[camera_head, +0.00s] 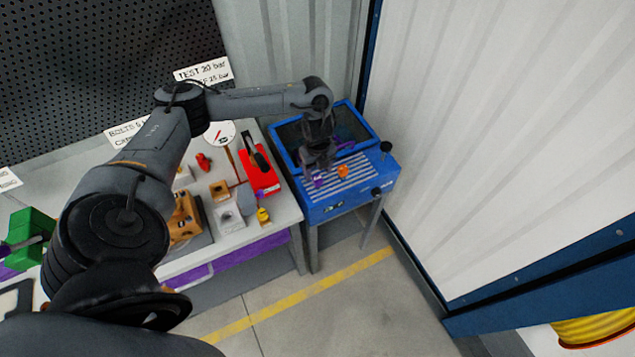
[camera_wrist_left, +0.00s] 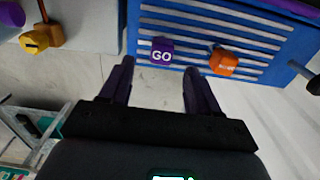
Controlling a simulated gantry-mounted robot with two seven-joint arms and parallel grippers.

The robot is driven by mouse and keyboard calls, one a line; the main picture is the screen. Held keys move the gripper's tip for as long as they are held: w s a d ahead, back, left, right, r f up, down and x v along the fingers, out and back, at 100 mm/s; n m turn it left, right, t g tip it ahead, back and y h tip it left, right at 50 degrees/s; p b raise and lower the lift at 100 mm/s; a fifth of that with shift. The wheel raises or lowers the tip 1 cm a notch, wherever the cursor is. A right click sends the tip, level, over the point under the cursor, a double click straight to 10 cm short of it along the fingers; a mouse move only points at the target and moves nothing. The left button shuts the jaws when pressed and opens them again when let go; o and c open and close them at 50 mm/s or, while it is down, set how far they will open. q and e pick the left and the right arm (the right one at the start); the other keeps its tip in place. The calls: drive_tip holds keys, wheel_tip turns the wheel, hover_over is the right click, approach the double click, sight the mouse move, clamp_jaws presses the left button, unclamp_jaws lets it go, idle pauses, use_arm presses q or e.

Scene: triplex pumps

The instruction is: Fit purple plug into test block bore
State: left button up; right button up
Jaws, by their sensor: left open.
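A purple plug marked GO (camera_wrist_left: 161,50) lies on the slatted top of the blue bench unit (camera_wrist_left: 262,20). It also shows, partly hidden, in the head view (camera_head: 319,181). My left gripper (camera_wrist_left: 158,67) is open and empty, with the plug just beyond its fingertips and in line with the gap. In the head view my left gripper (camera_head: 318,160) hangs over the slats. A grey block with a dark hole (camera_head: 228,217) stands on the workbench to the left; I cannot tell if it is the test block. My right gripper is not in view.
An orange plug (camera_wrist_left: 224,62) lies right of the purple one, close to my left gripper's right finger. A red tray (camera_head: 262,178), a brown pump block (camera_head: 185,220) and a yellow-topped piece (camera_head: 263,215) stand on the workbench. A gap separates the workbench and blue unit.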

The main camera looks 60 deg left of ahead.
sight(317, 178)
use_arm(q)
drive_tip(key=shift+w+a+f, duration=0.1)
drive_tip(key=shift+a+f, duration=0.05)
drive_tip(key=shift+f, duration=1.2)
drive_tip(key=shift+a+f, duration=0.1)
drive_tip(key=shift+f, duration=1.2)
drive_tip(key=c, duration=1.1)
